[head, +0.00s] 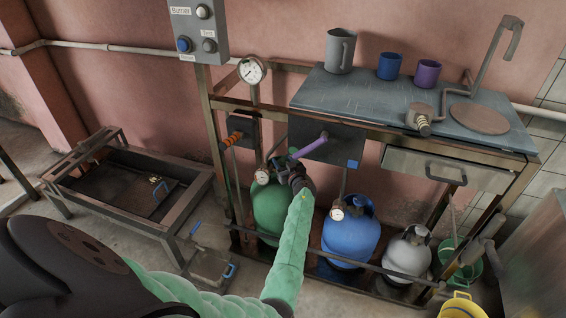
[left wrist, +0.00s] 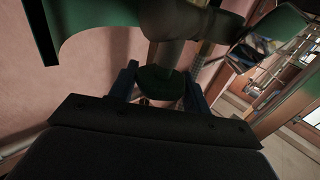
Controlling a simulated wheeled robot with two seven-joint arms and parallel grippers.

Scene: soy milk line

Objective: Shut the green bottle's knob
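The green bottle (head: 268,212) stands upright on the low rack under the bench, left of a blue bottle. My left arm reaches to its top, and my left gripper (head: 290,172) is there, partly hidden by my own wrist. In the left wrist view, a dark green rounded knob (left wrist: 159,82) sits between the two fingers of my left gripper (left wrist: 160,88). It fills the gap, and the fingers appear to press on both its sides. The knob is hidden in the head view. My right gripper is not in view.
The blue bottle (head: 350,238) and a grey bottle (head: 407,257) stand to the right behind a front rail. A purple-handled lever (head: 309,147) is just above my gripper. A round gauge (head: 252,71) is above left. A metal trough (head: 180,205) stands at the left.

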